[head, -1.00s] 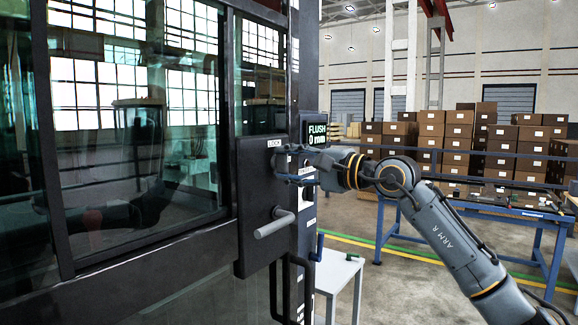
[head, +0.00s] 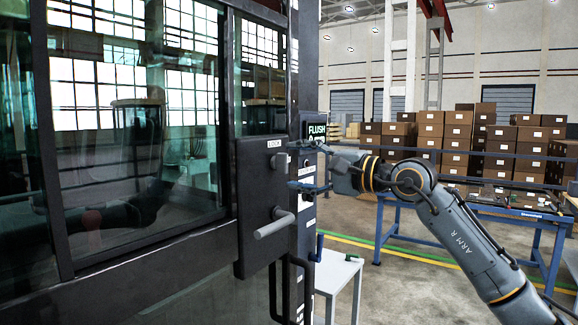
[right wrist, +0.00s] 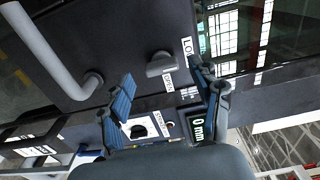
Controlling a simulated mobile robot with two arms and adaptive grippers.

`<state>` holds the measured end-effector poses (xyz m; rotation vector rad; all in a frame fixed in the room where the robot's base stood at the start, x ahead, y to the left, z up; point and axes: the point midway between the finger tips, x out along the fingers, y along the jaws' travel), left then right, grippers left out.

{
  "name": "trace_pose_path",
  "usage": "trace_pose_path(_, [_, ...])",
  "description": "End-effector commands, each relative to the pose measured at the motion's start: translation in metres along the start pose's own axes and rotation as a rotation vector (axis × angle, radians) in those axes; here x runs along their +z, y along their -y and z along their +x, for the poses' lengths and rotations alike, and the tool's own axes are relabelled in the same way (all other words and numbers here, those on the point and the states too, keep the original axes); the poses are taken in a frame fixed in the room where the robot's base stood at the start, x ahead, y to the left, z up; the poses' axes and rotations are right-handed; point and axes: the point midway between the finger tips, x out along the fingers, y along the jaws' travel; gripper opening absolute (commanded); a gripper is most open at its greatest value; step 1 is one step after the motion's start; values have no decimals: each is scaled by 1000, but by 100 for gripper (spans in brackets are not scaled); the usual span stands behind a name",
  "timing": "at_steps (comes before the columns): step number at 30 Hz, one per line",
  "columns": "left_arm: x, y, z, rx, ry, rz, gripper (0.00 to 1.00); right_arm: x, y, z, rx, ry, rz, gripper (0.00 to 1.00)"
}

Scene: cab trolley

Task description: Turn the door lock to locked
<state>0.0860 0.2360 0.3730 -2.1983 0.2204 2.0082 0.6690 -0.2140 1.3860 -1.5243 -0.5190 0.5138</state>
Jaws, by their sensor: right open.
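The door lock is a small dark knob (head: 279,161) on a black plate (head: 258,200) at the cab door's edge. In the right wrist view the knob (right wrist: 160,64) is a rounded grey grip, with one white label reading LO… (right wrist: 187,47) and another, probably OPEN (right wrist: 167,88), beside it. I cannot tell which label it points at. My right gripper (head: 304,166) is open and empty, just right of the knob in the head view. In the right wrist view its blue-padded fingers (right wrist: 162,72) stand on either side of the knob, apart from it. My left gripper is not in view.
A grey bar handle (head: 274,224) sticks out below the knob. A white table (head: 338,272) stands below. A blue bench (head: 490,208) and stacked boxes are further back.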

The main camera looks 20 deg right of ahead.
Motion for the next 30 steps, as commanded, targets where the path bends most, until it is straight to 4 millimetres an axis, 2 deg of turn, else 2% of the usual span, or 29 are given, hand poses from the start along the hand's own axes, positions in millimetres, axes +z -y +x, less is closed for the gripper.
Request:
trace_pose_path(1, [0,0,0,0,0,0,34,-2,0,-13,1,-5,-2,64])
trace_pose_path(6, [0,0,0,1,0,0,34,-2,-1,-50,3,-5,-1,64])
trace_pose_path(12, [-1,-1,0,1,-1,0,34,-1,-1,-81,2,-3,0,64])
trace_pose_path(18, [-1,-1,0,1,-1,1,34,0,0,-92,1,0,-1,64])
trace_pose_path(30, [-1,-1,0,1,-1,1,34,0,0,-92,1,0,0,64])
